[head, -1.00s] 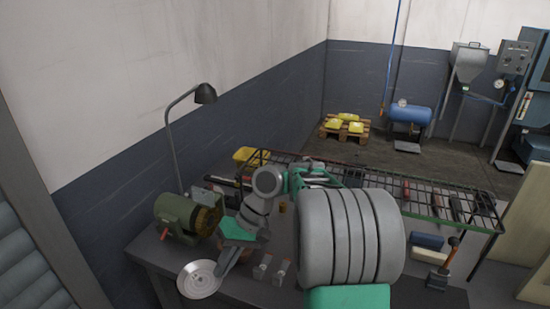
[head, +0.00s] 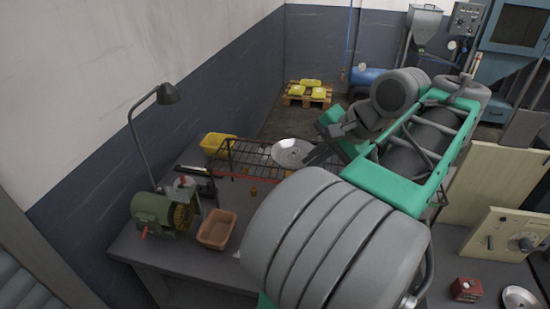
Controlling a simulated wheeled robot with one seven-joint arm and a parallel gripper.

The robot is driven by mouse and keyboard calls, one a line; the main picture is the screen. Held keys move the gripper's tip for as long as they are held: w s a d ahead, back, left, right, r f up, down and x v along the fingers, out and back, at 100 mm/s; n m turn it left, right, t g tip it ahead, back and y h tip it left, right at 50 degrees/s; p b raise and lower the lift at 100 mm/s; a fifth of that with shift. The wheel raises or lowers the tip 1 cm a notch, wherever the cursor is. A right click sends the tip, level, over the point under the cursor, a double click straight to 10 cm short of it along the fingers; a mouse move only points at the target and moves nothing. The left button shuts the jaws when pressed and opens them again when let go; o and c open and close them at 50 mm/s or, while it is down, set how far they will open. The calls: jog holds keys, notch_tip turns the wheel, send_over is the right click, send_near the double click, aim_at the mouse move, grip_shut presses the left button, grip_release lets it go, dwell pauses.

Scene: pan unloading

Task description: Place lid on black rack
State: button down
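The silver round lid (head: 290,154) is near the picture's middle, its broad face toward the camera. My gripper (head: 314,156) is at the lid's right edge, its dark fingers shut on the rim. The black wire rack (head: 248,158) stretches from the left behind the lid. The lid overlaps the rack's right part in the picture; whether it touches the rack or hangs above it, I cannot tell. My arm hides the rest of the rack on the right.
A brown tray (head: 216,231), a green motor (head: 160,212) and a lamp (head: 166,95) stand on the grey bench at left. A yellow bin (head: 216,143) is behind. A red box (head: 466,289) and a round metal piece (head: 520,298) lie at lower right.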

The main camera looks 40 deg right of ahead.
aim_at(301, 151)
jog(key=w+f, duration=0.1)
jog(key=w, duration=0.1)
jog(key=w+d+f+b, duration=0.1)
jog(key=w, duration=0.1)
jog(key=w+d+f+b, duration=0.1)
jog(key=w+f, duration=0.1)
jog(key=w, duration=0.1)
jog(key=shift+d, duration=0.25)
jog(key=w+f, duration=0.1)
jog(key=f, duration=0.1)
jog(key=w+d+f+b, duration=0.1)
jog(key=w+f, duration=0.1)
jog(key=w+d+f, duration=0.1)
jog(key=w+f, duration=0.1)
jog(key=shift+w+f+b, duration=0.1)
jog(key=shift+w+b, duration=0.1)
jog(key=shift+b, duration=0.2)
jog(key=shift+d+f, duration=0.1)
jog(key=shift+f, duration=1.3)
jog(key=shift+f, duration=0.15)
jog(key=c, duration=2)
grip_release()
jog(key=shift+o, duration=0.2)
